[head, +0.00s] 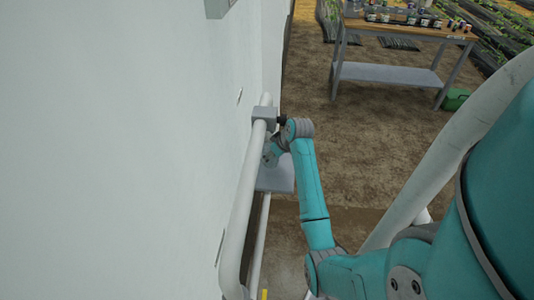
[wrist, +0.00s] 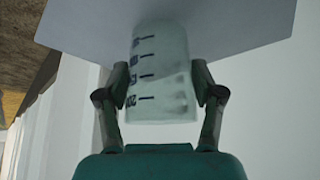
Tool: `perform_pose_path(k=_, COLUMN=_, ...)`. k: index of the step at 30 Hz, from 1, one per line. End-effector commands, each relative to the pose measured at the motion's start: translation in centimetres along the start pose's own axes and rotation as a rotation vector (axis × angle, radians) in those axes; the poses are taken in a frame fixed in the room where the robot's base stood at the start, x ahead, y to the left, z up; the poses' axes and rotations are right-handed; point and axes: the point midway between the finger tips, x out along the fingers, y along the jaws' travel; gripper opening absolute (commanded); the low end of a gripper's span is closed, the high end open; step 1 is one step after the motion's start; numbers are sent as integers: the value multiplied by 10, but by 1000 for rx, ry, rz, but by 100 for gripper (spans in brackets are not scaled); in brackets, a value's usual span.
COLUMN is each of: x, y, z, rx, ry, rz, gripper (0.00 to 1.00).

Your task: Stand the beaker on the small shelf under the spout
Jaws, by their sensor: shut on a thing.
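The beaker (wrist: 160,60) is whitish and translucent with dark graduation marks. In the wrist view my gripper (wrist: 160,82) is shut on it, one finger on each side. In the head view the beaker (head: 269,152) shows only as a small pale shape by my gripper (head: 273,144), partly hidden by the wrist. The small grey shelf (head: 277,180) lies just below it against the white pipes. In the wrist view the shelf (wrist: 255,22) is a flat plate behind the beaker's far end. I cannot tell whether they touch. A grey block with a dark fitting (head: 265,117), perhaps the spout, sits above the shelf.
A white pipe (head: 243,200) runs beside a large white wall or tank (head: 120,150) on the left. A bench (head: 400,75) with several small bottles stands at the back right, with a green container (head: 456,98) beside it. Bare ground lies between.

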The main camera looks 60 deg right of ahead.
Motion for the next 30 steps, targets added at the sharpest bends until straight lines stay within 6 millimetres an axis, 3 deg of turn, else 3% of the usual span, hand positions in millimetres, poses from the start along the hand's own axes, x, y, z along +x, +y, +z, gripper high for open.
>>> perform_pose_path(k=7, x=3, y=0, z=1, rx=0, ry=0, rz=0, gripper=38)
perform_pose_path(k=8, x=3, y=0, z=1, rx=0, ry=0, rz=0, gripper=75)
perform_pose_path(k=10, x=3, y=0, z=1, rx=0, ry=0, rz=0, gripper=92)
perform_pose_path(k=21, x=1, y=0, z=0, rx=-1, ry=1, rz=0, gripper=92)
perform_pose_path(k=26, x=-13, y=0, z=-1, rx=0, ry=2, rz=2, gripper=92)
perform_pose_path(k=30, x=-25, y=0, z=24, rx=4, ry=0, rz=2, gripper=92)
